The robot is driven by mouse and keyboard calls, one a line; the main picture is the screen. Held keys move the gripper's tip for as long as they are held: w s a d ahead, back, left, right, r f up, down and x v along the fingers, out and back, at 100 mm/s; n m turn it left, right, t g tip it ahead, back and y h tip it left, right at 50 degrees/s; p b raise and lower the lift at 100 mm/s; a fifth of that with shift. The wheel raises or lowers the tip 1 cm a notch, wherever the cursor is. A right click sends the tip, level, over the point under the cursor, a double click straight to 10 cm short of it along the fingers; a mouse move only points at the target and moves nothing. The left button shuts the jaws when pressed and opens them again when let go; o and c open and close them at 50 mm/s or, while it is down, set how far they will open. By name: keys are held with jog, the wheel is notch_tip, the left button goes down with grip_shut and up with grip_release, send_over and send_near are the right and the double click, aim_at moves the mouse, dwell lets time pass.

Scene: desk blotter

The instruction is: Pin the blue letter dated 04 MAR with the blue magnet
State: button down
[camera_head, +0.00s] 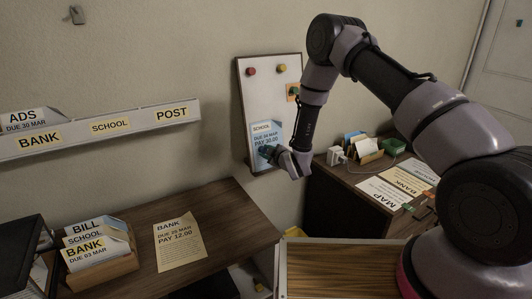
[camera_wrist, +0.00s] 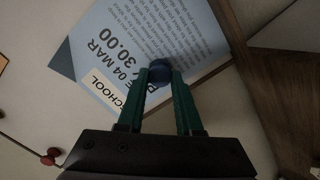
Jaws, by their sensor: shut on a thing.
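The blue letter (camera_head: 264,131) headed SCHOOL, due 04 MAR, pay 30.00, lies flat against the white board (camera_head: 243,88) on the wall, near its lower end. It also shows in the wrist view (camera_wrist: 133,42). My gripper (camera_head: 267,151) is at the letter's lower part in the head view. In the wrist view its green fingers (camera_wrist: 160,78) are shut on the round blue magnet (camera_wrist: 159,70), which appears over the letter. I cannot tell whether the magnet touches the paper.
A cream BANK letter (camera_head: 180,241) lies on the desk beside a wooden letter box (camera_head: 105,272). A side cabinet (camera_head: 334,200) holds papers and a white charger (camera_head: 336,156).

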jog(key=c, duration=0.5)
grip_release()
jog(key=v, duration=1.1)
